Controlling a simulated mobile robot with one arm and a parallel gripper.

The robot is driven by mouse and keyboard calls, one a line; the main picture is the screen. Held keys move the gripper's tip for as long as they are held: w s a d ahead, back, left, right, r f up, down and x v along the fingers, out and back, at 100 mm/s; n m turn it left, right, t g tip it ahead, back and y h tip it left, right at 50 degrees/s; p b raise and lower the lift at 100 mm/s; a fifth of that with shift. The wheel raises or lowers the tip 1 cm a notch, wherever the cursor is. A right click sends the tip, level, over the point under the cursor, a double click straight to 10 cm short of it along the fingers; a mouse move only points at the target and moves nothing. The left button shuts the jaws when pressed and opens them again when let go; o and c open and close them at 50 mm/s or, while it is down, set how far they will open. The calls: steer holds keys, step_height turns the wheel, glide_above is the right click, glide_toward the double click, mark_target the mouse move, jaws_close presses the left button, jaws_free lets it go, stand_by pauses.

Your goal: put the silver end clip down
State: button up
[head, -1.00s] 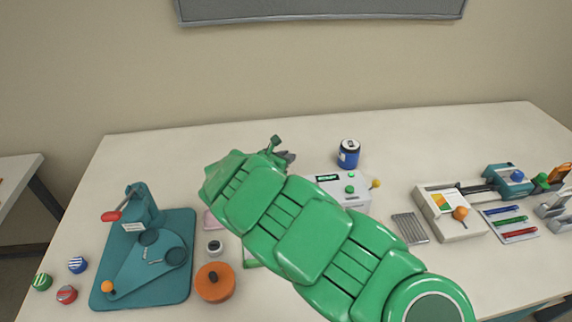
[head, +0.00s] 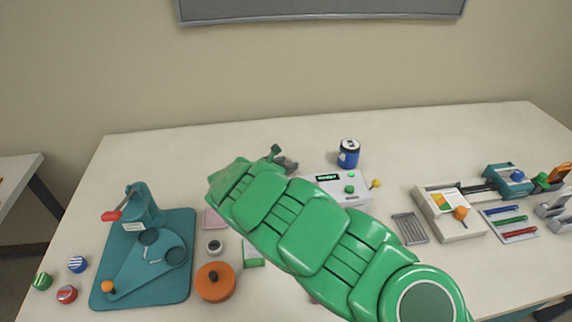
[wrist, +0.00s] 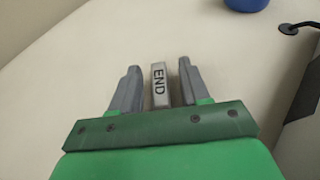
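The silver end clip (wrist: 159,86), marked END, stands between the two grey fingers of my gripper (wrist: 158,88) in the wrist view. A narrow gap shows on each side of the clip, so the fingers are open and apart from it. Pale table top lies around it; the clip's lower end is hidden by my gripper's green body, so its contact with the table cannot be seen. In the head view my green arm covers most of this spot, and only a small grey part by my gripper (head: 287,163) shows.
A blue tin (head: 348,153) stands right of my gripper, behind a white control box (head: 338,187) with green buttons. A teal press (head: 150,250) and an orange round pot (head: 215,282) are at the left. The table's back left is clear.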

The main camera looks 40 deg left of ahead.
steer(key=shift+r, duration=0.1)
steer(key=v, duration=1.2)
steer(key=shift+r, duration=0.1)
stand_by(0.4)
